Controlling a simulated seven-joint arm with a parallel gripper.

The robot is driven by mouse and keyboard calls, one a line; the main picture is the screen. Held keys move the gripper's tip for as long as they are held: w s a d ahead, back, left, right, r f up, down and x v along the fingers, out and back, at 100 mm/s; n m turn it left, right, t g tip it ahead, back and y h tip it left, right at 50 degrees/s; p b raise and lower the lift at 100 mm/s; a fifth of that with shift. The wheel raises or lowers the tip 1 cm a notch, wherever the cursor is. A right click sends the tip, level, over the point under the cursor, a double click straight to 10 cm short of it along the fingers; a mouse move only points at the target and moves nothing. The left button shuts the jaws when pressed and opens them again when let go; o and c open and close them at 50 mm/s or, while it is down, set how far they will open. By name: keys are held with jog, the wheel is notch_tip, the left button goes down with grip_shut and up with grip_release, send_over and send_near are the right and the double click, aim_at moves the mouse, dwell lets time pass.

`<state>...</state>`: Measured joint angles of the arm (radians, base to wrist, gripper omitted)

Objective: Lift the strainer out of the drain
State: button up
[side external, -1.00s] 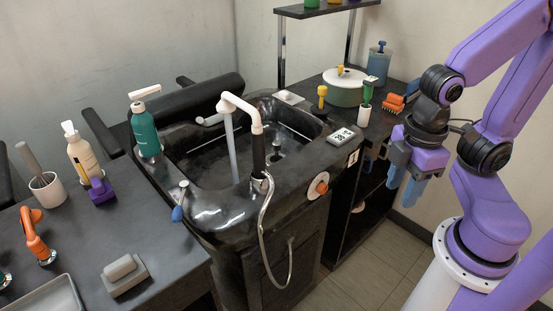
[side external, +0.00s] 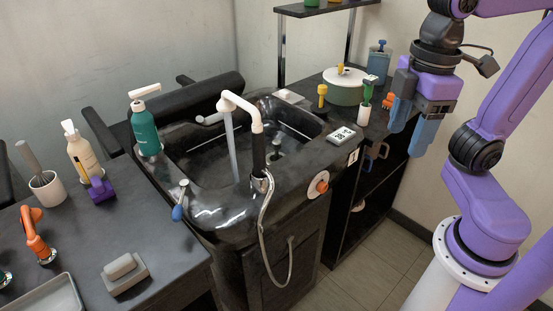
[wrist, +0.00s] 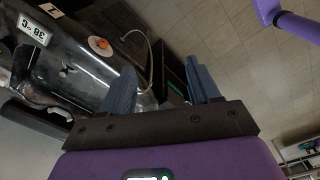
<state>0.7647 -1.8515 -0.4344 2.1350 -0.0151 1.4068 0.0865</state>
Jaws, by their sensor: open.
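The black basin (side external: 205,160) stands in the middle of the side view with a white tap over it. A small dark upright piece with a pale top (side external: 276,153) stands inside the basin near the tap. It looks like the strainer's knob, but the drain around it is too dark to make out. My gripper (side external: 405,142) is open and empty, with blue fingers pointing down. It is in the air to the right of the basin, apart from it. In the wrist view my gripper's fingers (wrist: 162,75) are spread, with the basin edge beyond; the strainer cannot be made out there.
A display box (side external: 340,135), green pot (side external: 345,88) and green-handled brush (side external: 367,95) are on the right counter.

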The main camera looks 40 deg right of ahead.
jog(key=w+a+r+m+t, duration=0.1)
jog(key=w+a+m, duration=0.15)
jog(key=w, duration=0.45)
jog(key=w+a+r+m, duration=0.2)
jog(key=w+m, duration=0.2)
jog(key=w, duration=0.2)
jog(key=m+h, duration=0.4)
jog(key=m, duration=1.5)
send_over(276, 142)
jog(key=s+a, duration=0.1)
jog(key=a, duration=0.1)
notch_tip(276, 142, down, 30)
jog(key=r, duration=0.1)
jog(key=shift+n, duration=0.35)
jog(key=shift+x, duration=3.7)
